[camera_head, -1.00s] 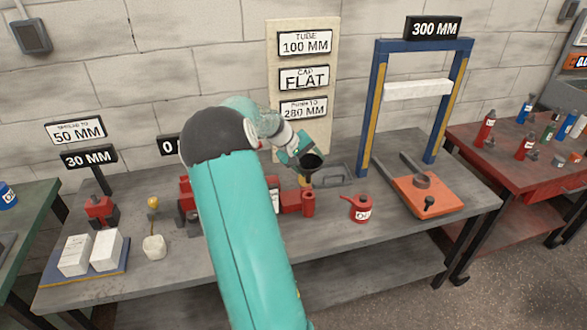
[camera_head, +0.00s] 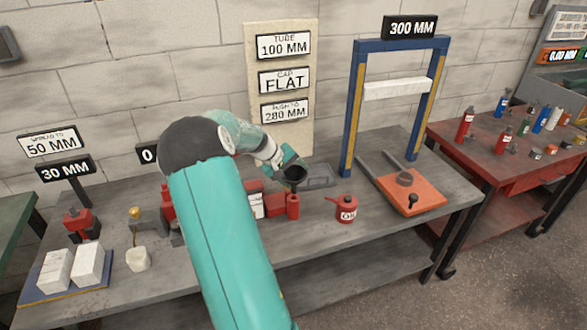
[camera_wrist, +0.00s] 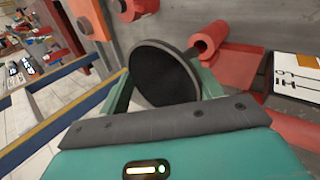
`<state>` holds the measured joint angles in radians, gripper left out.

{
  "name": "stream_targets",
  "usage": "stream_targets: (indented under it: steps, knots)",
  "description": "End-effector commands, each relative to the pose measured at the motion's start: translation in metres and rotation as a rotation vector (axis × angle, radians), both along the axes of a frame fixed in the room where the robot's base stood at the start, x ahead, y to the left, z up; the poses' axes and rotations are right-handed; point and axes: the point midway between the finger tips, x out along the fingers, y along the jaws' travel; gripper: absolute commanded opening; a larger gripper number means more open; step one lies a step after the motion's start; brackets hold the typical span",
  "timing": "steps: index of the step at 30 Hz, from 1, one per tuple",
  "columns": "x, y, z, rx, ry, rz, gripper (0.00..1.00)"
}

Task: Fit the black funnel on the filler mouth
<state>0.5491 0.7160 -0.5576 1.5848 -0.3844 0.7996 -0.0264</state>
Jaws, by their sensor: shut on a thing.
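The black funnel (camera_head: 295,174) is held by my gripper (camera_head: 287,168), above the red upright cylinder (camera_head: 293,206) at the right end of the red jack on the bench. This cylinder looks like the filler mouth. In the wrist view the funnel (camera_wrist: 160,75) shows its wide dark bowl between the green fingers of my gripper (camera_wrist: 165,88), which is shut on it. Its thin spout points at the open end of the red cylinder (camera_wrist: 212,40). I cannot tell whether the spout tip is inside the opening or just short of it.
A red oil can (camera_head: 345,209) stands right of the cylinder. Beyond it is an orange-based press (camera_head: 412,195) under a blue frame (camera_head: 348,120). A grey tray (camera_head: 320,181) lies behind. White blocks (camera_head: 88,264) sit at the left. The bench front (camera_head: 330,245) is clear.

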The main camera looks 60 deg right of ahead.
Motion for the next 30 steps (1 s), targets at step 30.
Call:
stream_targets:
  steps: [30]
  knots:
    - [0.002,0.000,-0.021,0.000,0.000,0.001,0.20]
